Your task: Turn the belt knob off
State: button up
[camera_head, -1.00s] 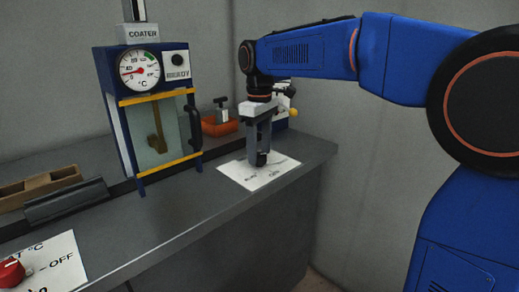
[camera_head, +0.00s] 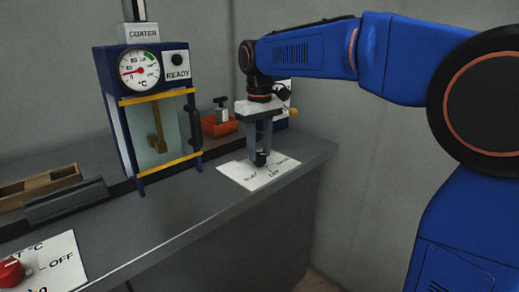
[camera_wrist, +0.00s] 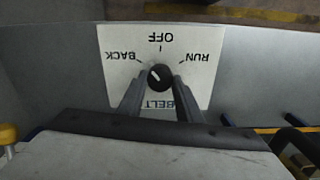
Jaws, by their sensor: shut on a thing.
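The black belt knob (camera_wrist: 160,77) sits on a white plate (camera_wrist: 205,92) lettered BELT, with OFF, RUN and BACK around it, upside down in the wrist view. A light mark on the knob seems to lie on its upper-left side, towards BACK or OFF; I cannot tell exactly which. My gripper (camera_wrist: 160,88) has one finger on each side of the knob and is shut on it. In the head view my gripper (camera_head: 261,156) points straight down at the plate (camera_head: 240,176), and its fingers largely hide the knob.
A blue coater cabinet (camera_head: 115,72) with a dial stands left of my gripper. An orange tray (camera_head: 218,127) is behind it. A red knob (camera_head: 10,272) on another white plate is at the front left. The bench front (camera_head: 215,215) is clear.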

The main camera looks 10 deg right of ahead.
aim_at(260, 154)
jog(key=m, duration=0.3)
jog(key=shift+m, duration=2.2)
jog(key=o, duration=1)
jog(key=shift+o, duration=0.2)
jog(key=shift+r, duration=0.15)
notch_tip(260, 154, up, 17)
